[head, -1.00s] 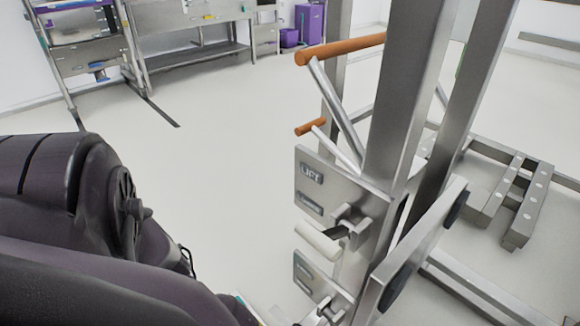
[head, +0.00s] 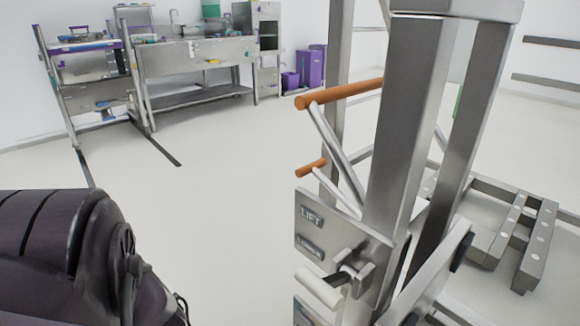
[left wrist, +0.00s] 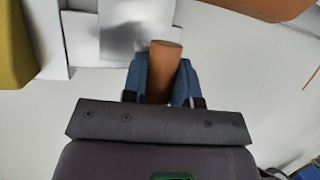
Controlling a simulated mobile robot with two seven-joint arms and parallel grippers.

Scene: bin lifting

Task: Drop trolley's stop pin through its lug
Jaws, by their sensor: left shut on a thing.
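In the left wrist view my left gripper (left wrist: 164,85), with blue fingers, is shut on an orange-brown cylinder (left wrist: 165,50). Its end face points away from me; I cannot tell whether it is the stop pin. In the head view the steel trolley mast (head: 405,125) stands right of centre. A plate marked LIFT and LOWER (head: 318,225) is on it, with a steel bracket (head: 350,273) and a pale lever (head: 320,290). A second plate (head: 308,313) is cut off at the bottom edge. No lug is clearly identifiable. My right gripper is not in view.
Two orange grips, upper (head: 340,93) and lower (head: 311,168), stick out left from the mast on steel bars. A steel frame (head: 520,235) lies low on the right. A workbench (head: 195,60) and purple bins (head: 308,68) stand far back. Open floor (head: 220,200) lies left of the trolley.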

